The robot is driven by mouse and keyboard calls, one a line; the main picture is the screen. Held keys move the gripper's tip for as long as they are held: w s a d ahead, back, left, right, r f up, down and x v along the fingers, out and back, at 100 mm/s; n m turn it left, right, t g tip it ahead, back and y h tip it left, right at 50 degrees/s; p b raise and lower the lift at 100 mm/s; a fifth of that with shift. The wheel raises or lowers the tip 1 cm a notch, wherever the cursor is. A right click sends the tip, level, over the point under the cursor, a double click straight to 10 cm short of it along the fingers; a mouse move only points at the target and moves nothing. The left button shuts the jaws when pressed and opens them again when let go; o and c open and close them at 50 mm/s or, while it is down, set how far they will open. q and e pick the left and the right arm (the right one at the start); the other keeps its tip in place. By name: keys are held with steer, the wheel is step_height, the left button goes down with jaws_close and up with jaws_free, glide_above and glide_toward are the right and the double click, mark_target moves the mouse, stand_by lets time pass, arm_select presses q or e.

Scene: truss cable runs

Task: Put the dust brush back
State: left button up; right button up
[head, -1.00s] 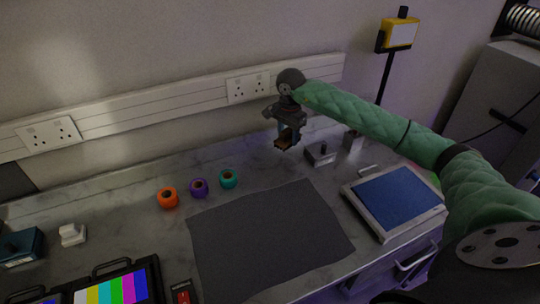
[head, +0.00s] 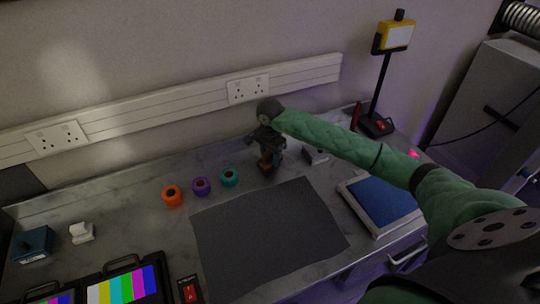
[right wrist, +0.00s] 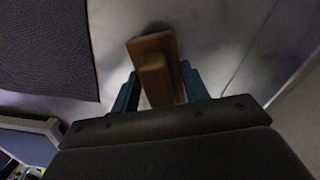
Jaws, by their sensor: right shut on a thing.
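The dust brush (head: 265,164) shows as a small brown wooden block under my right gripper (head: 269,157). In the right wrist view the brush (right wrist: 154,62) is a wooden piece between the two blue fingers of the right gripper (right wrist: 160,88), which is shut on it. The brush is low over the worktop, behind the dark mat; I cannot tell whether it touches the surface. Its bristles do not show. My left gripper is not in view.
A dark grey mat (head: 268,240) covers the middle of the worktop. Orange (head: 172,196), purple (head: 201,187) and teal (head: 229,177) rolls stand left of the gripper. A small grey block (head: 314,155) and a blue-topped device (head: 383,198) are on the right. Wall sockets (head: 248,88) are behind.

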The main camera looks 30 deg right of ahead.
steer(key=shift+f, duration=0.55)
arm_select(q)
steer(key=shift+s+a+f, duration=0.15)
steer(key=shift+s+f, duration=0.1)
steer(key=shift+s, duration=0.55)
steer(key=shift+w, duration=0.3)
arm_select(e)
steer(key=shift+f, duration=0.1)
steer(key=o, duration=1.1)
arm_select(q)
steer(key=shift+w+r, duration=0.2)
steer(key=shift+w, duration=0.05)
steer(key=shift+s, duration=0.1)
